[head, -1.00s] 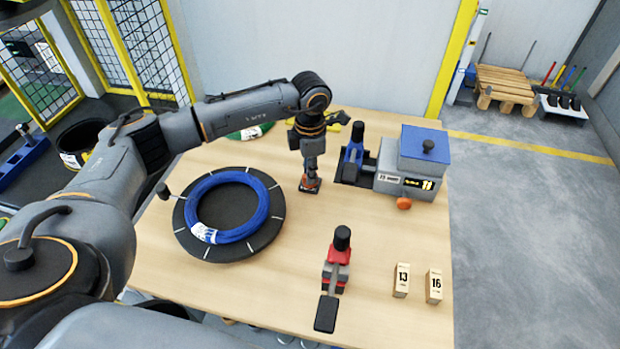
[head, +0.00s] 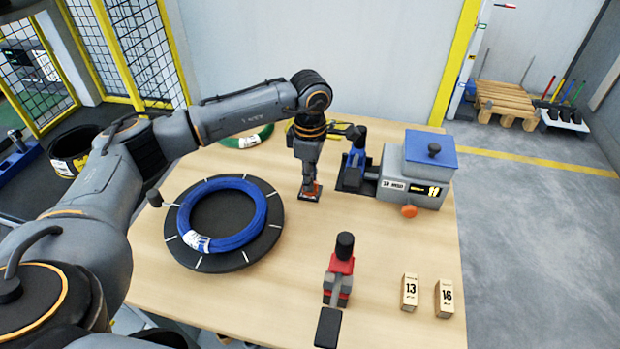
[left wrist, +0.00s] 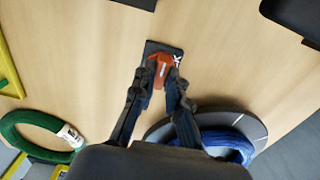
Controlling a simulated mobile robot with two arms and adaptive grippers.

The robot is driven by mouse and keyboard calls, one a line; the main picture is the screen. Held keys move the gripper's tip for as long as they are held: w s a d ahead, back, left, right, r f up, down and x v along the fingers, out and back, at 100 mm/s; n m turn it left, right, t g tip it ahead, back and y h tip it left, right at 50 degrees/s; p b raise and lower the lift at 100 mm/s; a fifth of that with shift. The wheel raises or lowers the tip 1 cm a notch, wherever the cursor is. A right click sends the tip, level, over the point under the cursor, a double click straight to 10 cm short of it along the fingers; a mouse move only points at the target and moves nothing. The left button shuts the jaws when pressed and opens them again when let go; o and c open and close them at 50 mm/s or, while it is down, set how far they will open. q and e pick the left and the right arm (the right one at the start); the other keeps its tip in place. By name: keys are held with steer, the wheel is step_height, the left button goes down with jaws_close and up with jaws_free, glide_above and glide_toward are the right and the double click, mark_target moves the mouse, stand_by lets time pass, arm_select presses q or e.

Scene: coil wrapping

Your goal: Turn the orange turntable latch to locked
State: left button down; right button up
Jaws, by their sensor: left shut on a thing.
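The orange latch (left wrist: 160,70) sits on a small dark base plate (left wrist: 176,51) with white lettering, flat on the table. In the head view it (head: 312,190) is beside the right edge of the black turntable (head: 262,249). My left gripper (head: 309,186) points down at it. In the left wrist view the fingers (left wrist: 160,88) are around the latch, shut on it. The fingers hide part of the latch, and I cannot read its locked or unlocked marking. The blue coil (head: 260,222) with a white label lies on the turntable. My right gripper is not in view.
A grey machine with a blue lid (head: 425,148) and orange knob (head: 409,211) stands to the right. A red and black tool (head: 340,270) stands in front, with blocks 13 (head: 409,292) and 16 (head: 444,298). A green coil (left wrist: 18,128) lies behind the turntable.

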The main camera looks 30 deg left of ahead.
arm_select(q)
steer(key=shift+w+r, duration=0.1)
steer(key=c, duration=1.3)
jaws_free()
steer(key=shift+c, duration=0.2)
step_height(320, 180, up, 12)
